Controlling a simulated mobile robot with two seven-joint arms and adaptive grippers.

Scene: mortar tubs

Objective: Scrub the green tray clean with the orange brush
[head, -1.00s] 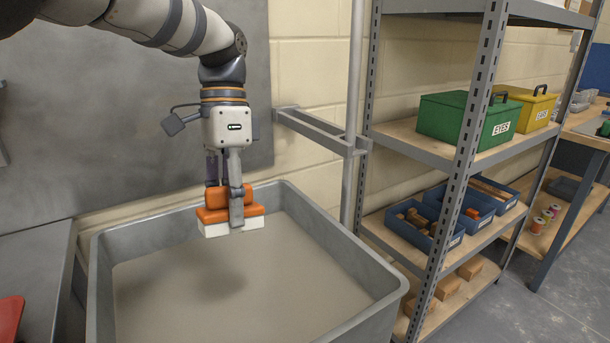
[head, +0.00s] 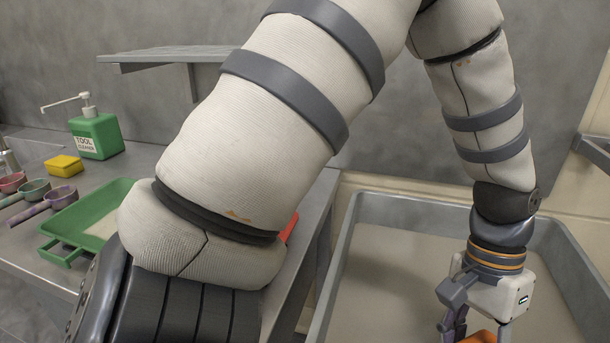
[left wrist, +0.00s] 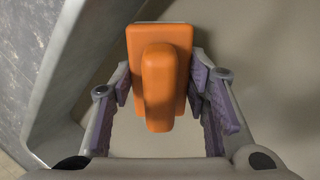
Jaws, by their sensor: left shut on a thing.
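The orange brush (head: 481,337) is in my left gripper (head: 468,330), above the grey tub at the lower right of the head view, mostly cut off by the frame edge. In the left wrist view the brush (left wrist: 160,75) shows its orange block and handle between the fingers of my left gripper (left wrist: 163,85), which is shut on it. The green tray (head: 63,228) lies on the metal counter at the left of the head view. My left arm hides its right part. Its floor looks pale. My right gripper is not in view.
The grey tub (head: 345,245) stands right of the counter (head: 25,262). A green cleaner bottle (head: 98,137), a yellow sponge (head: 64,166) and several coloured scoops (head: 62,197) lie near the tray. A wall shelf (head: 165,54) is behind. Something red shows partly behind my arm.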

